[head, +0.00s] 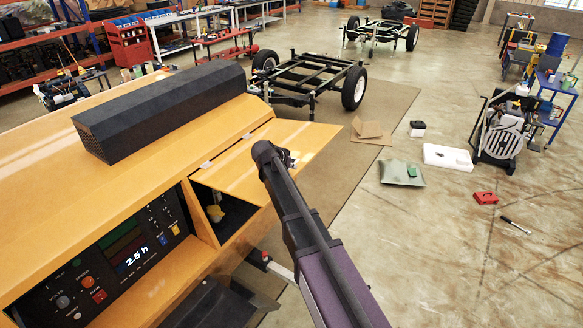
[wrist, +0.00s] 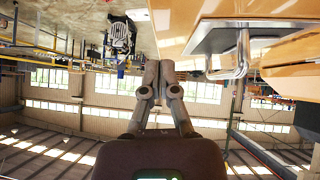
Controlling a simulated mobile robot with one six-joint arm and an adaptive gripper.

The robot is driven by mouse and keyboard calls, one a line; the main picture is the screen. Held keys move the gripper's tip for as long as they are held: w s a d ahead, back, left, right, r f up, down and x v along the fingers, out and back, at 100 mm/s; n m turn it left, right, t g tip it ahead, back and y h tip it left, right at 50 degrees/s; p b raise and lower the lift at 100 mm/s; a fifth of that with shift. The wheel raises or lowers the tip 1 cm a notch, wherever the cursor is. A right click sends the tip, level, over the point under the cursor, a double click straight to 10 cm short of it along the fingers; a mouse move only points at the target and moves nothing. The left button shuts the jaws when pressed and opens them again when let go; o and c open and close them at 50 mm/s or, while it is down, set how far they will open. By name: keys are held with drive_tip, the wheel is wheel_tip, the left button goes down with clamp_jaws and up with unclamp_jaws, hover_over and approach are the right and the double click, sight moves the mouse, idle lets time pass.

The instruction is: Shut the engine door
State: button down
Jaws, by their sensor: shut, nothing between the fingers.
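The engine door (head: 240,162) is a yellow panel hinged along its upper edge on the yellow housing. It stands open, swung outward, with a dark opening (head: 232,212) below it. In the wrist view the door (wrist: 195,18) is at the upper right, with a grey plate and a bent metal handle (wrist: 241,58). My gripper (wrist: 158,66) is shut and empty, beside the handle and apart from it in that picture. In the head view my arm reaches up in front of the door and hides part of it; the fingertips are hard to make out there.
A control panel (head: 130,250) reading 2.5 h is left of the opening. A long black box (head: 160,108) lies on top of the housing. Wheeled chassis frames (head: 310,78) stand behind. Floor right of the arm holds a green bag (head: 402,174) and a red case (head: 485,198).

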drive_tip(key=shift+d+f+b, duration=0.1)
drive_tip(key=shift+f+b, duration=0.55)
drive_tip(key=shift+f, duration=0.25)
